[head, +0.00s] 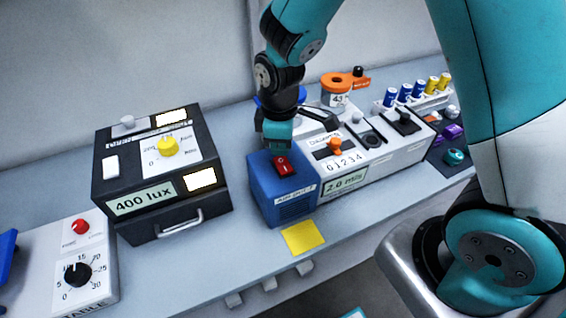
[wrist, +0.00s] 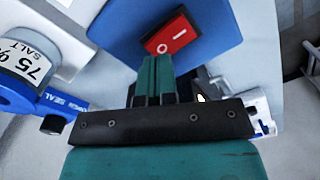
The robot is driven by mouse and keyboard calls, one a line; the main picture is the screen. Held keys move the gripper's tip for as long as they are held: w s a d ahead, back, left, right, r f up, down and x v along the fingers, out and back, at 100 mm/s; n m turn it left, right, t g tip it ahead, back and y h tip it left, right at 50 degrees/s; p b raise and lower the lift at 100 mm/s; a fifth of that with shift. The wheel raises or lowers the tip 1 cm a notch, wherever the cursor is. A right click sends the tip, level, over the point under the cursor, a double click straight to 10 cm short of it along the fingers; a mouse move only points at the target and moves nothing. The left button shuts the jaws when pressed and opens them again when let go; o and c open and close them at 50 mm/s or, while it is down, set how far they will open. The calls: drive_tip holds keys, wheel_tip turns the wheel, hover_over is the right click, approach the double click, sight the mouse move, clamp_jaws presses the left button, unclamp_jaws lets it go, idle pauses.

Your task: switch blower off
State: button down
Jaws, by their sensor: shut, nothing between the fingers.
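The blower is a blue box (head: 268,205) on the bench, with a label and a vent on its front. Its red rocker switch (head: 283,166) is on the sloped top face. In the wrist view the red switch (wrist: 171,36) shows I and O marks and lies just beyond my fingertips. My gripper (head: 278,143) is shut and empty, close behind the switch in the head view. In the wrist view the shut green fingers (wrist: 157,62) point at the switch's lower edge. I cannot tell whether they touch it.
A black 400 lux box (head: 160,230) stands left of the blower. A white unit (head: 375,160) with a 2.0 ml/s display stands close on its right. A yellow note (head: 302,237) lies at the bench's front edge. A blue-capped salt container (wrist: 22,70) is left of my gripper.

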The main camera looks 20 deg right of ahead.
sight(280, 160)
drive_tip(key=shift+f+b, duration=0.75)
drive_tip(key=shift+f, duration=0.45)
idle(0.3)
drive_tip(key=shift+r, duration=0.1)
wheel_tip(280, 160, up, 7)
drive_tip(key=p, duration=0.6)
idle(0.5)
drive_tip(key=shift+s+a+r, duration=0.1)
drive_tip(key=shift+r, duration=0.1)
drive_tip(key=s+a+r+m+y+b, duration=0.2)
drive_tip(key=s+r, duration=0.3)
drive_tip(key=s, duration=0.4)
drive_tip(key=s+a+r+m+y+b, duration=0.2)
drive_tip(key=s+r, duration=0.4)
drive_tip(key=s, duration=0.3)
drive_tip(key=shift+s+a+m+b, duration=0.2)
drive_tip(key=shift+m+b, duration=0.3)
drive_tip(key=shift+b, duration=0.65)
